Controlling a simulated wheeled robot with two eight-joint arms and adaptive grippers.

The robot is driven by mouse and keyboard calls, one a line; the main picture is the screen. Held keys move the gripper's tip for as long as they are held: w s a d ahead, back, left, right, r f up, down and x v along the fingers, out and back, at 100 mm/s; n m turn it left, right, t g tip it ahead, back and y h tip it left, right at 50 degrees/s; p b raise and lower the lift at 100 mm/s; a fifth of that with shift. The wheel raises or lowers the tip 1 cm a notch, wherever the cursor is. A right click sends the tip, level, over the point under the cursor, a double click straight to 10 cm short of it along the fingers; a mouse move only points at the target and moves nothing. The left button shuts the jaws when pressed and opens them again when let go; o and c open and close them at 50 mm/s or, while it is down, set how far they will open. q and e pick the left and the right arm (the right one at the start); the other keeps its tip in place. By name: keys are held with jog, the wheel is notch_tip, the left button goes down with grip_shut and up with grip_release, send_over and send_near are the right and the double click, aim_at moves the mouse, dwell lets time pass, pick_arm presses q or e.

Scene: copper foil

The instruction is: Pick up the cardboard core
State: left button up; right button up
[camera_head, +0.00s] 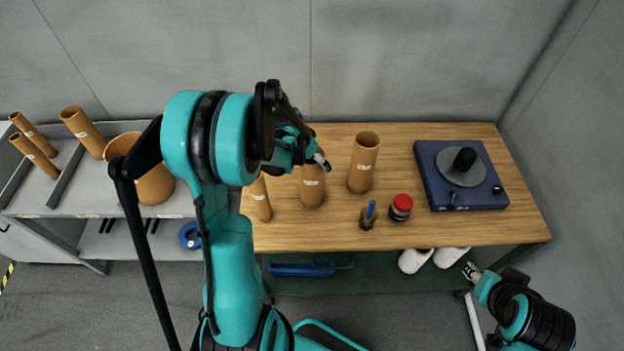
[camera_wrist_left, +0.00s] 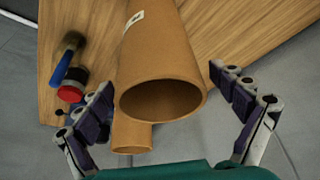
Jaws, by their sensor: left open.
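Three brown cardboard cores stand upright on the wooden table: a wide one at the back (camera_head: 364,165), a middle one (camera_head: 312,190) and a thin one (camera_head: 261,200) partly behind my arm. My left gripper (camera_head: 320,160) is over the top of the middle core and hides part of it. In the left wrist view, the open left gripper (camera_wrist_left: 160,85) has its fingers on either side of a large labelled core (camera_wrist_left: 160,50), with gaps visible. A narrower core (camera_wrist_left: 132,137) shows below it. My right gripper (camera_head: 471,271) is low at the right, its jaw opening unclear.
A blue device with a dark disc (camera_head: 445,192) sits at the table's right. A red-capped jar (camera_head: 401,207) and a blue-handled brush in a holder (camera_head: 368,215) stand near the front. More cores (camera_head: 84,130) and a wide tub (camera_head: 153,185) are on the left bench.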

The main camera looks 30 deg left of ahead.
aim_at(315, 162)
pick_arm(q)
jog(key=x, duration=0.3)
jog(key=shift+w, duration=0.15)
jog(key=c, duration=1.9)
jog(key=shift+r, duration=0.15)
